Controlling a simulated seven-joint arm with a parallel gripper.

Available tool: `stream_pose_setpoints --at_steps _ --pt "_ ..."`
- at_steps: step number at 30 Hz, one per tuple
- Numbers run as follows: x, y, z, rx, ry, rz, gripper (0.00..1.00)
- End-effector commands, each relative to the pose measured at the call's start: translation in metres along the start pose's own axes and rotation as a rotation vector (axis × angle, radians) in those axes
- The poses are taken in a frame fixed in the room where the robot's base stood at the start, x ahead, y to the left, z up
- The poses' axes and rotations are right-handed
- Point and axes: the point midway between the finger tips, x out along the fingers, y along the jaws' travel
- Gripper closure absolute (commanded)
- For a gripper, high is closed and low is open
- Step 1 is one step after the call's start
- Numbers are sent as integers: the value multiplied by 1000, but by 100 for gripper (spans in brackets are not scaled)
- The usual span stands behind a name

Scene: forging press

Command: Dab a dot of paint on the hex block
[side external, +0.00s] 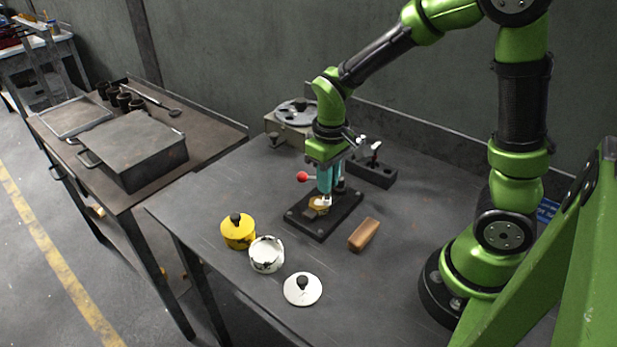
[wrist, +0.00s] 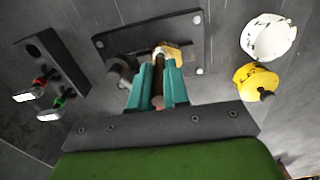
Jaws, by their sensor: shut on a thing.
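My gripper (side external: 325,181) has teal fingers and is shut on a thin brush (wrist: 158,88), pointing down over the press base. The brush's white tip (side external: 327,201) is at the golden hex block (side external: 318,206), which sits on the dark base plate (side external: 342,219). I cannot tell whether the tip touches the block. In the wrist view, the hex block (wrist: 178,52) is partly hidden by the fingers and brush. The white paint pot (side external: 266,256) stands open, with its white lid (side external: 303,290) lying beside it. The yellow pot (side external: 238,233) has its lid on.
A red-knobbed lever (side external: 302,176) stands close to my fingers. A dark rack (wrist: 52,62) has an empty hole and two more tools. A wooden block (side external: 364,235) lies right of the base plate. The table's front right is clear. A side table (side external: 215,133) holds a metal box.

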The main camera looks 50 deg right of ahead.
Motion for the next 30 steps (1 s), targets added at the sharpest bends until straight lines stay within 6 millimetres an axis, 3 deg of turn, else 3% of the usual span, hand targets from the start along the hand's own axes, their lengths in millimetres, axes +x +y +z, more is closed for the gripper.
stream_pose_setpoints --at_steps 14,18,30 --pt "0 -18 -35 -1 -2 0 100" --pt "-21 -17 -34 1 3 -1 100" --pt "-56 -17 -34 1 2 0 100"
